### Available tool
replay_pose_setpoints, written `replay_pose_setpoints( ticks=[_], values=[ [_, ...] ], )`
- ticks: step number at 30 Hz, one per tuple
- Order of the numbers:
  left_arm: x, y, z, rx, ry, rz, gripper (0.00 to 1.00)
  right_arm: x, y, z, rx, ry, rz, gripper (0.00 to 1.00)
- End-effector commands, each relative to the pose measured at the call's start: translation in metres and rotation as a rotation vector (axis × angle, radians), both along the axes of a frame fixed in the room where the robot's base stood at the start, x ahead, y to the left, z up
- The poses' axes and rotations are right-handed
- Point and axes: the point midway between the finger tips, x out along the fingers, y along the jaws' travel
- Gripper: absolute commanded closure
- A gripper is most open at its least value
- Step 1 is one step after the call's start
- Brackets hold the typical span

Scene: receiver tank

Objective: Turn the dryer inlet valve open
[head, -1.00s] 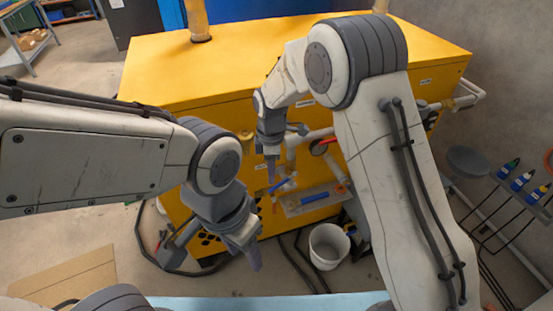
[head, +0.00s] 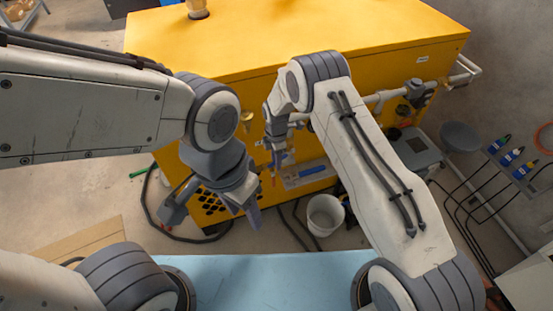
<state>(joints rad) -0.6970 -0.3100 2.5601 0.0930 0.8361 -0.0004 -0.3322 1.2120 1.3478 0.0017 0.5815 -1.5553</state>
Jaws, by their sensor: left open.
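The yellow cabinet (head: 300,50) has pipework on its front face, with a white pipe (head: 380,97) along the right. My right gripper (head: 275,160) points down in front of this face, beside a small blue part that may be a valve handle. The gripper and arm hide most of the fittings there, and I cannot tell which is the dryer inlet valve. I cannot tell whether the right gripper's jaws are apart. My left gripper (head: 212,212) is open and empty, with its fingers spread, in front of the cabinet's lower left, apart from the pipes.
A white bucket (head: 324,216) stands on the floor before the cabinet. A grey ledge with a blue bar (head: 313,170) is low on its front. Dark hoses lie on the floor. A rack with bottles (head: 512,157) stands at the right. A light blue surface (head: 270,280) is nearest me.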

Motion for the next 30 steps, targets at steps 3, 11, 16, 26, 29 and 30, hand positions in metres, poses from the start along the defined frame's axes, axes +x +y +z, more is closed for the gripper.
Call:
replay_pose_setpoints(
  ticks=[3,11,16,26,29,30],
  values=[
    [0.0,0.0,0.0011,0.0,0.0,0.0,0.5,-0.0004,0.0,-0.0055,0.0,0.001,0.0,0.6],
    [0.0,-0.0001,0.0008,0.0,0.0,0.0,0.5,-0.0001,0.0001,-0.0061,0.0,0.0,0.0,0.64],
    [0.0,-0.0001,0.0008,0.0,0.0,0.0,0.5,-0.0001,0.0001,-0.0059,0.0,0.0,0.0,1.0],
    [0.0,-0.0001,0.0009,0.0,0.0,0.0,0.5,-0.0001,0.0,-0.0056,0.0,0.0,0.0,1.0],
    [0.0,-0.0001,0.0009,0.0,0.0,0.0,0.5,-0.0001,-0.0001,-0.0056,0.0,0.0,0.0,1.0],
    [0.0,-0.0001,0.0009,0.0,0.0,0.0,0.5,-0.0001,-0.0001,-0.0055,0.0,0.0,0.0,1.0]
  ],
)
